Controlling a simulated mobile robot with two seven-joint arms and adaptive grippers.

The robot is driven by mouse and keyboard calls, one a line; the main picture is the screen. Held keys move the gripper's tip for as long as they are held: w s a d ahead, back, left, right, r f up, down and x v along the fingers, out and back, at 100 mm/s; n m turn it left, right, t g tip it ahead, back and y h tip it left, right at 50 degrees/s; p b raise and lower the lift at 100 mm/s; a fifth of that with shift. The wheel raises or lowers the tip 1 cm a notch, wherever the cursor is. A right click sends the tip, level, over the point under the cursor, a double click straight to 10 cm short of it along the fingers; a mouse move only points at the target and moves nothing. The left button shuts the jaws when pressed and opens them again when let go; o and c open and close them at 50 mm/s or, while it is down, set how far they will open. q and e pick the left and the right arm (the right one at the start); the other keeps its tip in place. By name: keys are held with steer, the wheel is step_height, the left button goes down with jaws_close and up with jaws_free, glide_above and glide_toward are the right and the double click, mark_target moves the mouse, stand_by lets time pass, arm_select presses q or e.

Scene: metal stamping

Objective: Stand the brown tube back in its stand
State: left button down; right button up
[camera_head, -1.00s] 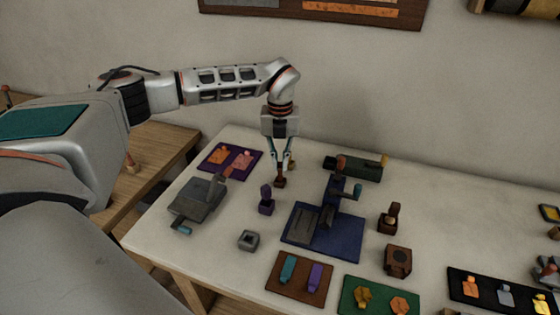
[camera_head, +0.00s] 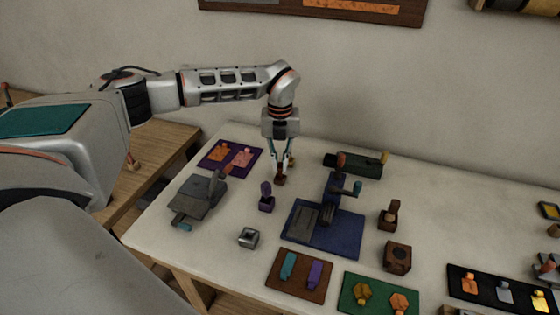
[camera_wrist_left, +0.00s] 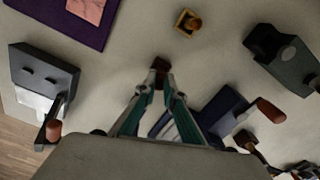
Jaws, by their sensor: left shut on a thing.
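My left gripper (camera_head: 282,172) points straight down over the back left of the white table. It is shut on a small brown piece (camera_head: 280,179), which I take to be the brown tube. The piece also shows between the fingertips in the left wrist view (camera_wrist_left: 160,69); its far end is mostly hidden. I cannot tell whether it touches the table. A brown block with a dark round opening (camera_head: 397,257) stands at the right, apart from the gripper; it may be the stand. A small tan holder with a knob (camera_wrist_left: 187,22) is just behind the gripper. My right gripper is not in view.
A blue press (camera_head: 325,230) stands right of the gripper, a grey press (camera_head: 200,197) left. A grey square block (camera_head: 248,238) is nearer. A dark green device (camera_head: 360,165) lies at the back. Coloured mats line the front.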

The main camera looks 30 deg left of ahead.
arm_select(q)
steer(key=c, duration=2)
jaws_free()
steer(key=shift+c, duration=0.2)
step_height(320, 180, up, 12)
